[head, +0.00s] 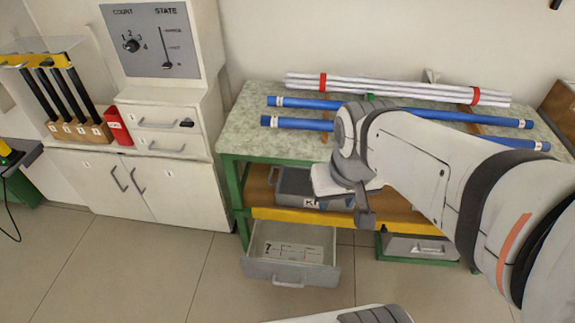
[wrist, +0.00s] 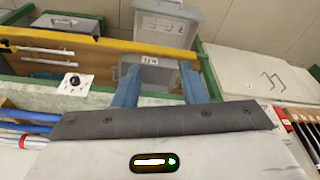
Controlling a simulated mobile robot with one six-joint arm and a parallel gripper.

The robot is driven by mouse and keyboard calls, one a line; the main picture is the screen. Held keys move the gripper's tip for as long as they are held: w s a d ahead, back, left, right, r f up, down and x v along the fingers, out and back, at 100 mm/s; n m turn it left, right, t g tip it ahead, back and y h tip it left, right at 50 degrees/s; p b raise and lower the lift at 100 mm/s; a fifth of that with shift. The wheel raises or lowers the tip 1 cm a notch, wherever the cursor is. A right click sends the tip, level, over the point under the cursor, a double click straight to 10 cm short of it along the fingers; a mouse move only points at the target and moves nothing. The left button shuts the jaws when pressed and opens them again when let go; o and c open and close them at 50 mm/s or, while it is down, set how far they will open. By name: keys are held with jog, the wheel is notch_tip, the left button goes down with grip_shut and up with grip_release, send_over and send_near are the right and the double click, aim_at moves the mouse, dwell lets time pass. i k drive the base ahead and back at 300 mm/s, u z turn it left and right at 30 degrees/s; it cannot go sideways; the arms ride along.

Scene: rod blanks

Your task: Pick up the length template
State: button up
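I cannot make out for sure which thing is the length template. A pale flat panel marked 7 with small print (head: 290,253) lies inside the open grey drawer (head: 290,273) below the bench. My gripper (head: 366,208) is at the bench's front edge, above and to the right of the drawer. In the wrist view its two blue-grey fingers (wrist: 158,84) stand apart with nothing held between them.
A grey bin (head: 296,183) sits on the shelf behind the yellow rail (head: 340,219). Blue tubes (head: 330,104) and banded white rods (head: 395,88) lie on the bench (head: 247,115). A white cabinet (head: 150,188) stands left. Floor before the drawer is mostly clear.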

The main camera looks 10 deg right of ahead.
aim_at(296, 253)
jog(key=u, duration=2.4)
jog(key=k, duration=1.15)
jog(key=z, duration=1.7)
jog(key=i, duration=1)
jog(key=z, duration=0.1)
